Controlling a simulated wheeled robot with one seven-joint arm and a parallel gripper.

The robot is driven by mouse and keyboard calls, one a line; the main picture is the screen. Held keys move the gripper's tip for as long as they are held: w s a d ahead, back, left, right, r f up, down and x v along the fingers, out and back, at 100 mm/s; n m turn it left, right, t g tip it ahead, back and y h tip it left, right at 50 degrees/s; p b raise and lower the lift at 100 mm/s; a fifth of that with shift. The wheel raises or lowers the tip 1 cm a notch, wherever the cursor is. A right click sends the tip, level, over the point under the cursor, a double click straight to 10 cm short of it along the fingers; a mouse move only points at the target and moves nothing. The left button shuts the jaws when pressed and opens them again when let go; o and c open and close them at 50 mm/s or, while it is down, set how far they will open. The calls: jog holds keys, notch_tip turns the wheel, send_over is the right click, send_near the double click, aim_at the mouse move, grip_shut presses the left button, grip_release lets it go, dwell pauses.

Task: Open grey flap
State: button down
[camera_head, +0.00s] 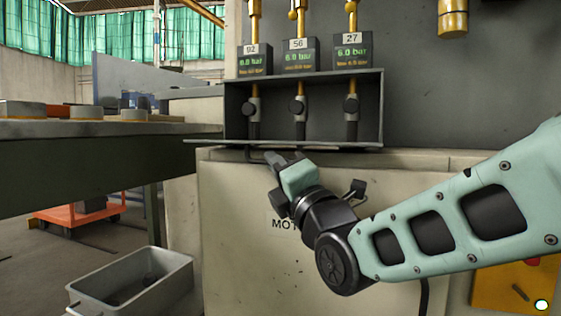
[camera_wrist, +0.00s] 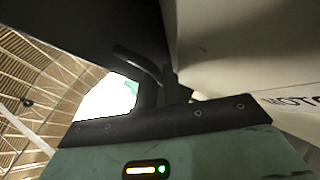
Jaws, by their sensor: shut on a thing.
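The grey flap (camera_head: 205,142) is seen nearly edge-on in the head view, a thin, roughly level sheet along the lower front of the open-fronted grey box (camera_head: 378,105). The box's inside shows, with black valve handles. My gripper (camera_head: 274,158) is just below the flap's front edge, in front of the cream cabinet. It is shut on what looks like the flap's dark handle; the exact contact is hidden. In the wrist view, a curved dark bar (camera_wrist: 138,58) rises by the fingers, under a dark panel (camera_wrist: 110,25) that appears to be the flap.
Three pressure displays (camera_head: 298,57) stand above the box. The cream cabinet (camera_head: 235,230) is close behind my gripper. A work table (camera_head: 100,128) with round pieces on it is at left. A grey bin (camera_head: 135,285) sits on the floor below it.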

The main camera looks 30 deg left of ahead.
jog(key=shift+w+d, duration=0.2)
jog(key=shift+w, duration=0.35)
jog(key=c, duration=1.6)
grip_release()
jog(key=shift+o, duration=0.4)
jog(key=shift+s+a+f, duration=0.1)
jog(key=shift+s+f, duration=0.1)
jog(key=shift+s, duration=0.05)
